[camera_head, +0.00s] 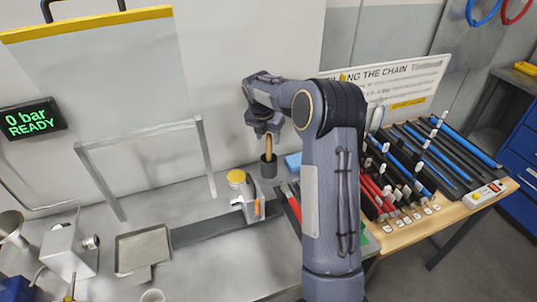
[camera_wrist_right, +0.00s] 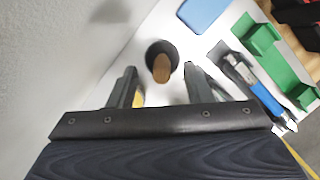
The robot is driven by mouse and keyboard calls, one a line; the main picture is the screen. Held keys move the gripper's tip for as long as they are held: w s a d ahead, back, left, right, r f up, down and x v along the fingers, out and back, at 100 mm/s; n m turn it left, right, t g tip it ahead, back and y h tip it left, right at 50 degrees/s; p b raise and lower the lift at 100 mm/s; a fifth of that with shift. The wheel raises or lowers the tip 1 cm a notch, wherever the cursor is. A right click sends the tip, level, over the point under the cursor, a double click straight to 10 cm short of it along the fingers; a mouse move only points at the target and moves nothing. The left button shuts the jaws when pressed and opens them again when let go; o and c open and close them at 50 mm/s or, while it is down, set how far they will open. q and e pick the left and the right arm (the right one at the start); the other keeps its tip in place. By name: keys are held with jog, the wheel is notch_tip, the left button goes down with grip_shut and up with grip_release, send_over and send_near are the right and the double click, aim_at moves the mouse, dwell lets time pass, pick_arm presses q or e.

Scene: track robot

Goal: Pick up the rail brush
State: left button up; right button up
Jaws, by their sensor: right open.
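The rail brush shows as a brown wooden handle (camera_head: 268,146) standing upright in a dark round cup (camera_head: 269,168) on the grey bench. In the right wrist view the handle's end (camera_wrist_right: 162,70) pokes out of the black cup (camera_wrist_right: 154,50). My right gripper (camera_head: 265,128) is over the handle, pointing down. In the right wrist view its two fingers (camera_wrist_right: 158,78) are spread apart, one on each side of the handle's line, with nothing held. I cannot tell how far the handle reaches between the fingers. The brush's bristles are hidden in the cup. My left gripper is not in view.
A blue block (camera_head: 293,161) lies right of the cup. A white wall is close behind the cup.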

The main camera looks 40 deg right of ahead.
aim_at(270, 143)
jog(key=p+x, duration=0.1)
jog(key=x, duration=0.3)
jog(key=shift+s, duration=0.1)
grip_shut()
